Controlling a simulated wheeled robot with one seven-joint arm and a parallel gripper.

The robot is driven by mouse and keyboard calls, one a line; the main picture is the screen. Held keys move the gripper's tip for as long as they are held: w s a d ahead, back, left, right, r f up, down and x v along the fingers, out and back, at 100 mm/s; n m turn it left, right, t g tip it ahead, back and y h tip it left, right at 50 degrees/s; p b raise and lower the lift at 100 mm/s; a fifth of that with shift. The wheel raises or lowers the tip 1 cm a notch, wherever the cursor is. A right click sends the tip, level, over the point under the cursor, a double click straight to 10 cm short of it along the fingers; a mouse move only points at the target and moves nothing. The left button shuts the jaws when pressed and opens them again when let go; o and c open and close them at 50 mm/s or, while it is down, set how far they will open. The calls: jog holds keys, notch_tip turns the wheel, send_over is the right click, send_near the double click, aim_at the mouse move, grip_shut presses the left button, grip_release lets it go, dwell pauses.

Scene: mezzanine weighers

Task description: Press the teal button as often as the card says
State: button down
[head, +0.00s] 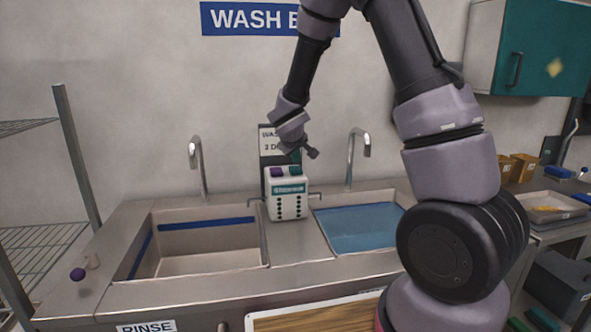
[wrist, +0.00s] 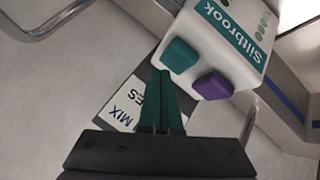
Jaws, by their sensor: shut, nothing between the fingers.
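A white dispenser (head: 288,204) with a teal label stands upright between the two sinks. On its top are a purple button (head: 278,172) and a teal button (head: 296,170). In the wrist view the teal button (wrist: 179,56) is beside the purple button (wrist: 214,85). My gripper (head: 313,153) is above the dispenser's top, by the teal-button side. In the wrist view its dark fingers (wrist: 161,76) are shut and empty, tips close by the teal button; contact cannot be told. A card (head: 267,140) behind the dispenser is partly hidden by my arm; "2 D" shows. Its "MIX" text (wrist: 122,112) shows in the wrist view.
An empty sink (head: 205,263) lies left and a water-filled sink (head: 360,228) right, each with a tall tap (head: 200,165) (head: 352,160). A purple ball-like thing (head: 78,274) is at the counter's left. A wire rack (head: 45,220) stands far left.

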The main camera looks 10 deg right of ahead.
aim_at(296, 169)
jog(key=shift+f, duration=0.15)
jog(key=shift+f, duration=0.25)
jog(key=shift+f, duration=0.55)
dwell(1.0)
jog(key=shift+r, duration=0.95)
jog(key=shift+r, duration=2.55)
dwell(0.6)
